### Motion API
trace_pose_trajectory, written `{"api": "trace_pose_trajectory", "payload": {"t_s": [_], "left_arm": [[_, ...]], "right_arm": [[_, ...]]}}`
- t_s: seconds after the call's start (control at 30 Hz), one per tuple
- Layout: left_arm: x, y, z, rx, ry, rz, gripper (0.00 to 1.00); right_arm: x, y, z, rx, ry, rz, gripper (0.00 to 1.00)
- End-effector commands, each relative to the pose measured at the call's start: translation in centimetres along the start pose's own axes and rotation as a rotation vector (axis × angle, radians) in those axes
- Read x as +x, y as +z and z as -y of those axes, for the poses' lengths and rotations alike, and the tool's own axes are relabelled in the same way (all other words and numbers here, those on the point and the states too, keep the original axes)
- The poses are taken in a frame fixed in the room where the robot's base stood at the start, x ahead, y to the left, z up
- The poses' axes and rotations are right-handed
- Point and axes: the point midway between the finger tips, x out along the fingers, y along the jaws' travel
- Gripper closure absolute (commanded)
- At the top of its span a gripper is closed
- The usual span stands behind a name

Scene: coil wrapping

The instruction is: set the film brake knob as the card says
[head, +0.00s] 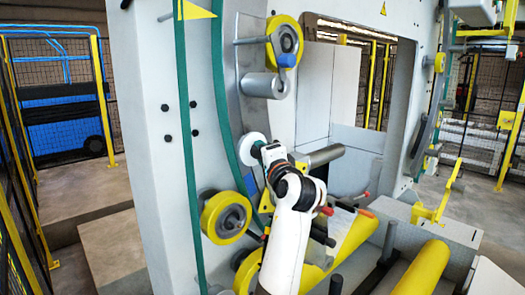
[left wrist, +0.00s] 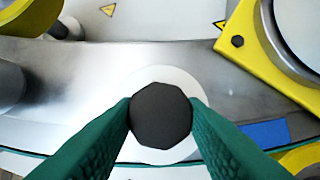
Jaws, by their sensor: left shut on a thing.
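The dark, many-sided knob (left wrist: 160,115) sits in front of a round white disc (left wrist: 180,82) in the left wrist view. My left gripper (left wrist: 161,118) has its green fingers on both sides of the knob, shut on it. In the head view the white disc (head: 251,138) shows on the machine face, and my left gripper (head: 262,151) reaches it from below right; the knob itself is hidden there. No pointer mark on the knob can be made out. No readable card shows. My right gripper is not in view.
A blue patch (head: 251,184) lies below the disc, also seen in the left wrist view (left wrist: 265,133). Yellow rollers stand above (head: 284,42) and below (head: 226,217) the gripper. A grey cylinder (head: 263,85) sticks out above the disc. A green curved band (head: 222,110) runs left of it.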

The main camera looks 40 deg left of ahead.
Motion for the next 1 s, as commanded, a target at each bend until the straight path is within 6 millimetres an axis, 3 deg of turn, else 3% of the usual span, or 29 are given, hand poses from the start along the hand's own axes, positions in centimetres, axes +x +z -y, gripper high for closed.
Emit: {"api": "trace_pose_trajectory", "payload": {"t_s": [0.43,0.47,0.6,0.87,1.0], "left_arm": [[0.0,0.1,-0.2,0.009,0.001,0.002,0.85],[0.0,0.1,-0.2,0.009,0.001,0.002,0.61],[0.0,0.0,-0.1,0.009,0.000,0.001,0.41],[-0.1,0.0,0.0,0.009,-0.002,0.000,0.41],[-1.1,0.1,0.2,0.007,-0.002,0.003,0.41]], "right_arm": [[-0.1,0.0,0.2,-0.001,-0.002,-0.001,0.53],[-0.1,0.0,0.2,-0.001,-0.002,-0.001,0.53],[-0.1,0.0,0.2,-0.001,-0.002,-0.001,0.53],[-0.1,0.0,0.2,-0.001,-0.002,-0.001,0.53],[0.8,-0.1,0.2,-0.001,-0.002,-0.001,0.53]]}}
